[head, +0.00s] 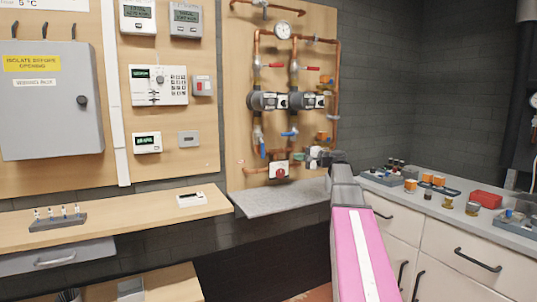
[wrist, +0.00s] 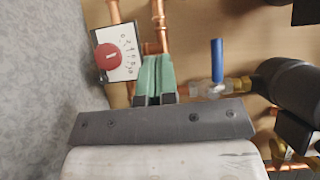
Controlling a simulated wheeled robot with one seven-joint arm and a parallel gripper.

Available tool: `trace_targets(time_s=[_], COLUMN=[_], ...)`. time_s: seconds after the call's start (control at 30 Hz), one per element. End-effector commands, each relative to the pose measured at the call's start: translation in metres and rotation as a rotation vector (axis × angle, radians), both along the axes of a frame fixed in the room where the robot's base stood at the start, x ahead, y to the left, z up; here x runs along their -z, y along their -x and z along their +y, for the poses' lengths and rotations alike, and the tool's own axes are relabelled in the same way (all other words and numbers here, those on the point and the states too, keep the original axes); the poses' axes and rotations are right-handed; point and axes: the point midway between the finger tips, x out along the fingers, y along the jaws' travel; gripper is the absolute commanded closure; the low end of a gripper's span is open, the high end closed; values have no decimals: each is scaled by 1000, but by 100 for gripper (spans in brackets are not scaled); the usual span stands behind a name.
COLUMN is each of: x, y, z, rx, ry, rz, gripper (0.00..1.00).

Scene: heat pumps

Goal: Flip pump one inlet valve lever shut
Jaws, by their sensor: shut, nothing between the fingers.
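In the head view two dark pumps, left (head: 265,101) and right (head: 296,101), sit side by side on copper pipes. Below the left pump a blue lever (head: 262,150) points down along its pipe. Below the right pump another blue lever (head: 290,133) lies crosswise. No label shows which is pump one. My gripper (head: 314,153) is low at the right of the pipework. In the wrist view its green-padded fingers (wrist: 154,75) are shut and empty. A blue lever (wrist: 217,60) on a brass valve is right of them, apart from the fingers.
A red knob (wrist: 108,57) on a white dial plate is left of my fingers in the wrist view. Red levers (head: 275,66) sit above the pumps. A grey shelf (head: 285,197) lies below the pipework.

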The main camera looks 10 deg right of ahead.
Motion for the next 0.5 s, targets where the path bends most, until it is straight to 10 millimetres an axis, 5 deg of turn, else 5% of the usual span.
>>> trace_targets(time_s=[0.5], x=[-4], y=[-5], z=[3], rx=[0], ry=[-9], rz=[-5], gripper=[100])
